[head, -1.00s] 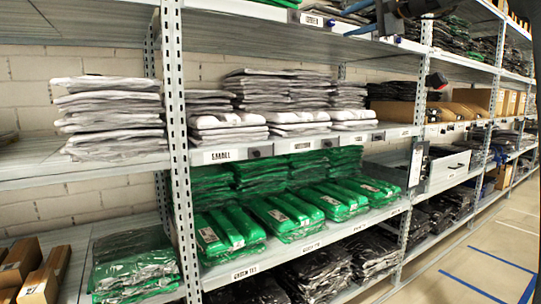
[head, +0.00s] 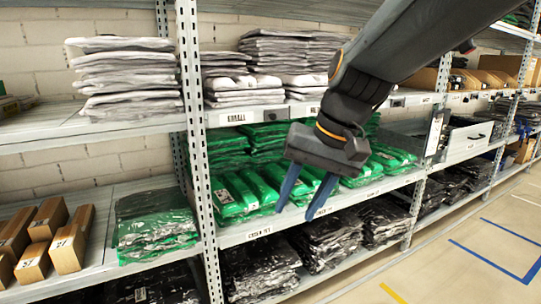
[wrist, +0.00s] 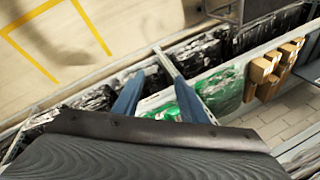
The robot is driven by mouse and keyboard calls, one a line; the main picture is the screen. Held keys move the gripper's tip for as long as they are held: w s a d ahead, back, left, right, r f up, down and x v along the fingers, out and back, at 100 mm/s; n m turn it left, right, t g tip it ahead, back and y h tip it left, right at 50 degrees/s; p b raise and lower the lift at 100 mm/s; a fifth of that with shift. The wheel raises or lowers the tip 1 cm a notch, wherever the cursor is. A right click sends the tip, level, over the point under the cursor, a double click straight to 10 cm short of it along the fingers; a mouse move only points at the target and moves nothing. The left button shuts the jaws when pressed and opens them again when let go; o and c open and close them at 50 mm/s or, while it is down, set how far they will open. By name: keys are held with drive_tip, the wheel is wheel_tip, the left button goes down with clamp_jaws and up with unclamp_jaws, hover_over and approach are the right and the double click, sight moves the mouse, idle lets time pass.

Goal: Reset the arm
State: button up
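My gripper (head: 304,192) hangs from my dark arm in front of the shelf with green packs, right of the middle in the head view. Its two blue fingers are apart, with nothing seen between them. In the wrist view my gripper (wrist: 152,90) also shows its fingers spread, with shelving beyond them. The fingertips overlap the shelf's front edge in the head view; I cannot tell how close they are.
A metal rack upright (head: 195,130) stands left of my gripper. Green packs (head: 242,192), white packs (head: 130,78) and black packs (head: 258,268) fill the shelves. Brown boxes (head: 70,240) sit at lower left. The aisle floor (head: 440,262) at right is open.

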drive_tip(key=s+d+f+n+g+h, duration=0.1)
drive_tip(key=s+d+f+n, duration=0.1)
drive_tip(key=s+f, duration=0.4)
drive_tip(key=s+d+f+n+g+h, duration=0.15)
drive_tip(key=s+f, duration=0.25)
drive_tip(key=s, duration=0.4)
drive_tip(key=d+r+m+p, duration=0.3)
drive_tip(key=d+r+p, duration=0.7)
drive_tip(key=p, duration=1.1)
wheel_tip(320, 180, up, 3)
drive_tip(key=shift+d+f+h, duration=0.1)
drive_tip(key=shift+d+h, duration=0.15)
drive_tip(key=shift+h, duration=0.2)
